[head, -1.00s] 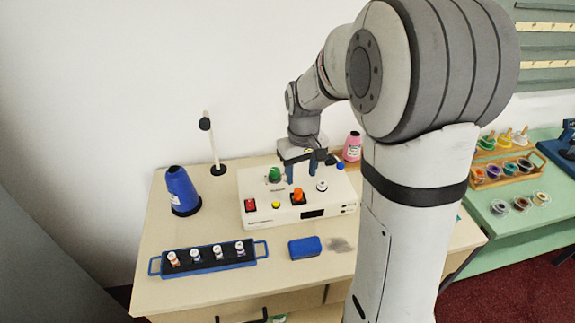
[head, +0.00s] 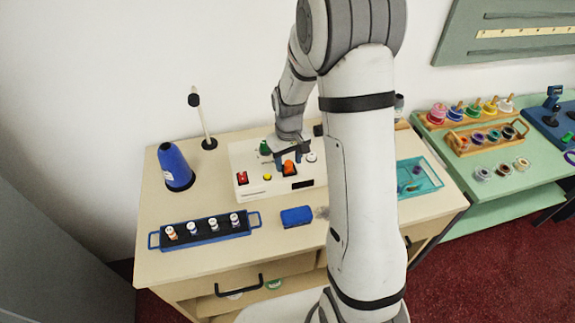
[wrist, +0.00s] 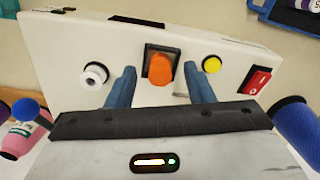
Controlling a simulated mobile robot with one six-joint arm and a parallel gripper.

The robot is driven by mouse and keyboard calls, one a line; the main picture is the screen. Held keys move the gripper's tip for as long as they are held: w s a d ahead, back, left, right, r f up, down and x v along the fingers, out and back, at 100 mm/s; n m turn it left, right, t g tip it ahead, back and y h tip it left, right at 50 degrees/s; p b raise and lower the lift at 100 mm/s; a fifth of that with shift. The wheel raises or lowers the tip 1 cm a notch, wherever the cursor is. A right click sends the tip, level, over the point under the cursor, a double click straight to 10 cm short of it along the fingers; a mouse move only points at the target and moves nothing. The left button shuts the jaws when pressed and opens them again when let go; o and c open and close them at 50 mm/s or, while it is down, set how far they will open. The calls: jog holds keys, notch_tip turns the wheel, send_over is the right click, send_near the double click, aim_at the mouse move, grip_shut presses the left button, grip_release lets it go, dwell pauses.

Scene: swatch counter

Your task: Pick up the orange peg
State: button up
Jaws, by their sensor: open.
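The orange peg (head: 289,168) stands in a dark square mount on top of a white control box (head: 245,160). In the wrist view the orange peg (wrist: 161,72) lies between my two blue fingertips, with a gap on each side. My gripper (head: 291,160) is open, pointing down over the box, and holds nothing. In the wrist view my gripper (wrist: 160,80) straddles the peg's position, but I cannot tell how high the tips are against it.
A red switch (head: 242,178), a yellow button (head: 267,176), a green knob (head: 265,147) and a white knob (head: 311,157) surround the peg. A blue block (head: 297,216), a vial rack (head: 247,232), a blue cone (head: 174,165) and a teal tray (head: 432,181) stand around the box.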

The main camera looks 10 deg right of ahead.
aim_at(289, 163)
jog(key=shift+c, duration=0.2)
grip_shut()
dwell(0.3)
notch_tip(289, 163, up, 10)
jog(key=b, duration=0.2)
